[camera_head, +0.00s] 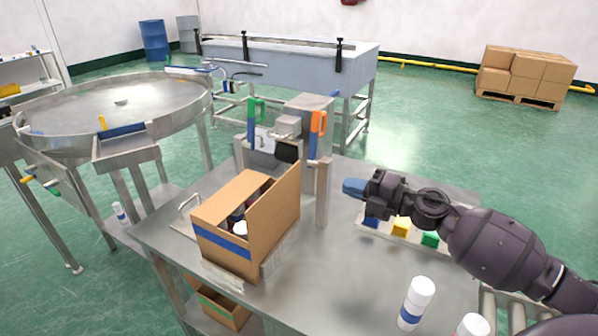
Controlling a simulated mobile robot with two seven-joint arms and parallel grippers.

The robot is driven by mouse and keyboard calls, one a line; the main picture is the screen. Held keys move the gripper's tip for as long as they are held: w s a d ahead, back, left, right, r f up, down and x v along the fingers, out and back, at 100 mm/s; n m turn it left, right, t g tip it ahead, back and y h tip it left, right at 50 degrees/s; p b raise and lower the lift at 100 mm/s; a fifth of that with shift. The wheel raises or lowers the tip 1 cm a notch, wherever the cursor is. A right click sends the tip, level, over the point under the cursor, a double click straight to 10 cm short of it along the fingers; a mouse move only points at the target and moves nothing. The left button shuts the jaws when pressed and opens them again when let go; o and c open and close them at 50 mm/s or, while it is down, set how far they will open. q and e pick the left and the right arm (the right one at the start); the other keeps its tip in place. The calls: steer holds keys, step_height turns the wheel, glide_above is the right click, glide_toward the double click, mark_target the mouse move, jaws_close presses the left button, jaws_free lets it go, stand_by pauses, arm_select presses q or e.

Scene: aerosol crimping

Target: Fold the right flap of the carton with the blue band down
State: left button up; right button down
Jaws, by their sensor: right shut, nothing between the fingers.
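The carton with the blue band (213,238) stands on the metal table, left of the middle in the head view. Its right flap (275,212) stands up, roughly upright, along the right side. A cardboard panel (226,196) lies folded inward over the left part of the top. Dark and white items (241,228) show through the gap between the two. My right gripper (352,188), with blue fingertips, is shut and empty. It is to the right of the carton, apart from the flap, with a metal post between them. My left gripper is out of view.
A metal post (322,192) stands just right of the carton. A tray (388,240) with blue, yellow and green pieces lies below my right wrist. White bottles (416,303) stand at the front right. A machine (290,125) with green and orange handles stands behind.

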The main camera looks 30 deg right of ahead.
mark_target(292, 169)
steer(key=x, duration=1.3)
steer(key=shift+s+f, duration=0.1)
steer(key=shift+p, duration=0.3)
